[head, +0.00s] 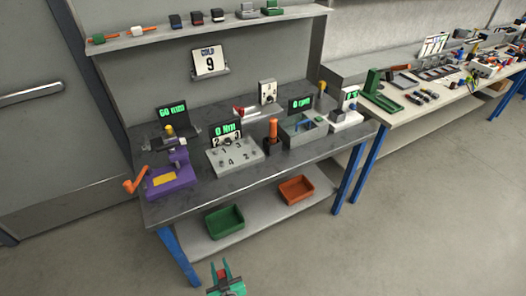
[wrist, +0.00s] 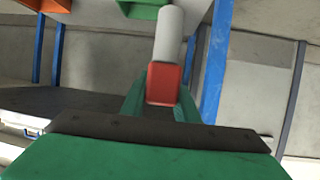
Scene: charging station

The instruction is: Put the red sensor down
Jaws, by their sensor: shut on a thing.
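The red sensor (wrist: 163,84) is a red block with a pale grey cylinder extending from it, clearest in the wrist view. In the head view only a small red part of it (head: 223,273) shows between my fingers. My gripper (head: 221,267) has green fingers and is at the bottom of the head view, in front of the workbench (head: 195,196) and below its top. The fingers are shut on the red block, one on each side. The sensor is held in the air, clear of the bench. The fingers partly hide its sides.
A green bin (head: 225,222) and an orange bin (head: 296,190) stand on the lower shelf (head: 262,208). The bench top holds a purple fixture (head: 170,178), a grey numbered block (head: 234,156) and a grey tray (head: 303,130). Blue legs (head: 178,255) stand near my gripper. Floor at right is clear.

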